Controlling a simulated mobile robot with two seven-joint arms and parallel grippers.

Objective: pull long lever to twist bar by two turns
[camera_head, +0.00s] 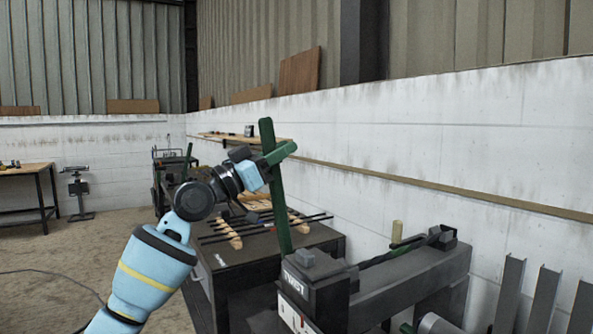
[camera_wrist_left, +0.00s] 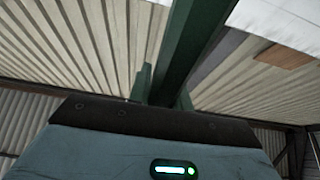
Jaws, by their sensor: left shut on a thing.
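The long green lever (camera_head: 278,205) stands nearly upright, leaning slightly left at its top, and rises from the grey twist machine (camera_head: 312,270). My left gripper (camera_head: 275,158) is shut on the lever's upper part, with the lever's top end sticking out above it. In the left wrist view the dark green lever (camera_wrist_left: 187,50) runs up between the fingers. The dark bar (camera_head: 398,250) lies along the machine, from near the lever's block toward an end block (camera_head: 442,237); I cannot tell its turns. My right gripper is not in view.
A dark workbench (camera_head: 262,250) with rods and wooden pieces stands behind the lever. A white wall (camera_head: 400,150) runs behind the machine. Grey metal uprights (camera_head: 545,298) stand at the lower right. Open floor (camera_head: 60,250) lies to the left.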

